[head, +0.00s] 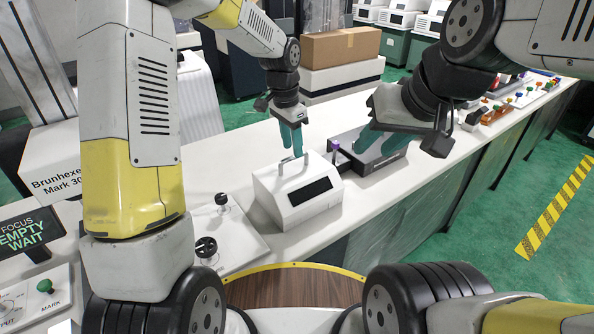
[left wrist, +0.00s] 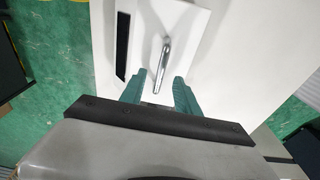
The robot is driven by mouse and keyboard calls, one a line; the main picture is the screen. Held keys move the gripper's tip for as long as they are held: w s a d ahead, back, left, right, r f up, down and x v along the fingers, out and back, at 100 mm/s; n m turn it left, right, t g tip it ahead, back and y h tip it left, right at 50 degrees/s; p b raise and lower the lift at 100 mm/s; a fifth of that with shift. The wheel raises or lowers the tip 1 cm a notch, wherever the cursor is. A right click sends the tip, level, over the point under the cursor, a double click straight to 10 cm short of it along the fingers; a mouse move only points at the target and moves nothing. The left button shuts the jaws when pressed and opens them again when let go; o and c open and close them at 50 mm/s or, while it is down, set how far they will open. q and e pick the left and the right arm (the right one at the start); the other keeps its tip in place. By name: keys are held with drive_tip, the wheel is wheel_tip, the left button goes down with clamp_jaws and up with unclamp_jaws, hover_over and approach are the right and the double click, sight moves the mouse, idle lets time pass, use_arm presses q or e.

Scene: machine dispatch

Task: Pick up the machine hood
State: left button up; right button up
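The machine hood (head: 299,197) is a white box with a dark window on its front and a metal handle (head: 294,164) on top. It sits on the white counter. My left gripper (head: 291,142) is just above the hood, pointing down, with teal fingers apart. In the left wrist view the hood's handle (left wrist: 163,62) shows just beyond and between the fingertips of the left gripper (left wrist: 164,86); I cannot tell whether they touch it. My right gripper (head: 381,142) has its teal fingers apart, over or in front of a grey machine base (head: 352,150).
The counter (head: 230,150) continues to the right, where several coloured knobs (head: 520,95) sit. A white panel with black knobs (head: 221,199) lies left of the hood. A cardboard box (head: 340,47) stands behind. A screen (head: 30,240) reads "EMPTY WAIT".

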sight(299, 181)
use_arm(q)
drive_tip(key=f, duration=0.5)
drive_tip(key=shift+w+d, duration=0.2)
clamp_jaws()
drive_tip(key=shift+r, duration=0.1)
idle(1.0)
